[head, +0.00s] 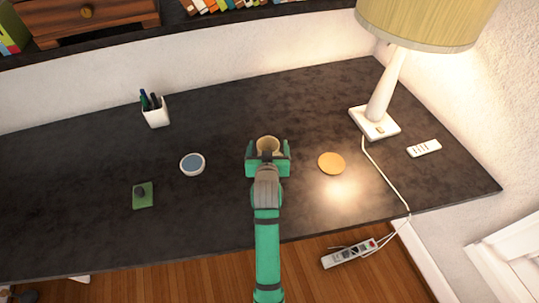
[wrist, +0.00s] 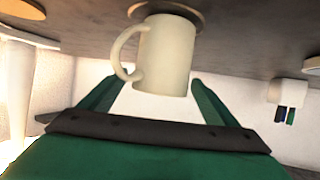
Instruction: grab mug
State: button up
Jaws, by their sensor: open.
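A cream mug (head: 268,142) stands on the dark desk, partly hidden by my gripper in the head view. In the wrist view the mug (wrist: 165,55) looks upside down, with its handle on the left and a round tan disc (wrist: 190,12) at its base. My green gripper (head: 268,153) is open at the mug. In the wrist view my gripper (wrist: 156,84) has one finger to each side of the mug, with visible gaps and nothing held. How deep the mug sits between the fingers is hard to tell.
An orange disc (head: 331,163) and a lamp (head: 382,98) with its cord are right of the mug. A remote (head: 424,148) lies farther right. Desk around the mug is clear.

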jog(key=c, duration=1.4)
jog(key=shift+o, duration=0.2)
jog(key=shift+w, duration=0.1)
